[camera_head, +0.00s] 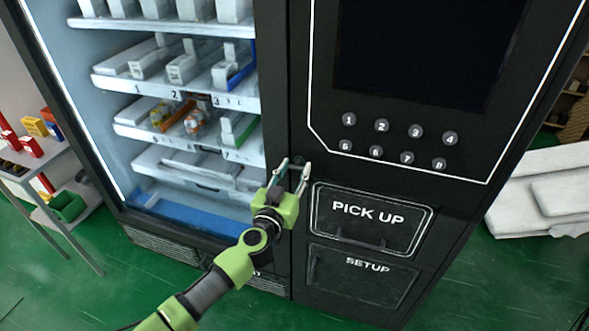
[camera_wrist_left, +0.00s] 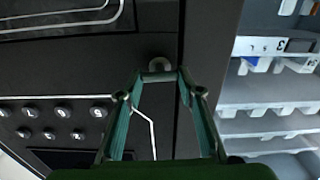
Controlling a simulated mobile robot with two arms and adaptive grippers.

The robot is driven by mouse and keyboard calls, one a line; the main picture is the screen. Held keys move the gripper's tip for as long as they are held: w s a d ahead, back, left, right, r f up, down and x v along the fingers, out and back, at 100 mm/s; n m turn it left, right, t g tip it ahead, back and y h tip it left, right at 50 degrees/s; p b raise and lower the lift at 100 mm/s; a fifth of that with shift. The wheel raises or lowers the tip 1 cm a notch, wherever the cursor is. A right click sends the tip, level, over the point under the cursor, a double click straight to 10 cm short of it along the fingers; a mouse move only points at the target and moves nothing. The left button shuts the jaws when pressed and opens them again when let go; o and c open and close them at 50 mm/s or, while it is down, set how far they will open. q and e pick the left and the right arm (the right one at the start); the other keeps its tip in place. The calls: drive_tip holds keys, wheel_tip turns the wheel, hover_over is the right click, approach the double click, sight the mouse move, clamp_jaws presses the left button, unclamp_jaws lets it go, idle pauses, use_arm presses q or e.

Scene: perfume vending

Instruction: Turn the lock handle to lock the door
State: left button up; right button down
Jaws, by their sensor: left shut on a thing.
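The lock handle (camera_wrist_left: 158,65) shows in the left wrist view as a small grey rounded piece on the black front of the vending machine, beside the glass door's edge. My left gripper (camera_head: 293,168) is at this spot in the head view, left of and just above the PICK UP flap. In the left wrist view its two fingers (camera_wrist_left: 159,77) are shut on the handle, one on each side. The fingers hide part of the handle. The glass door (camera_head: 200,110) appears closed. My right gripper is in neither view.
A button panel (camera_head: 415,131) and dark screen (camera_head: 425,50) are right of the gripper. The PICK UP flap (camera_head: 370,232) and SETUP flap (camera_head: 360,285) are below. A shelf with boxes (camera_head: 35,165) stands left. The green floor (camera_head: 520,285) is clear at the lower right.

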use_arm(q)
drive_tip(key=n+p, duration=0.2)
drive_tip(key=shift+r+n, duration=0.1)
drive_tip(key=shift+n, duration=0.3)
drive_tip(key=shift+n+p, duration=0.45)
drive_tip(key=shift+n, duration=0.45)
drive_tip(key=n, duration=0.2)
drive_tip(key=shift+a+n+p, duration=0.1)
drive_tip(key=shift+n+p, duration=0.2)
drive_tip(key=shift+n, duration=0.1)
drive_tip(key=n, duration=0.4)
drive_tip(key=shift+f, duration=0.3)
drive_tip(key=n, duration=0.5)
drive_tip(key=shift+a+n, duration=0.1)
drive_tip(key=shift+n, duration=0.3)
drive_tip(key=o, duration=1.1)
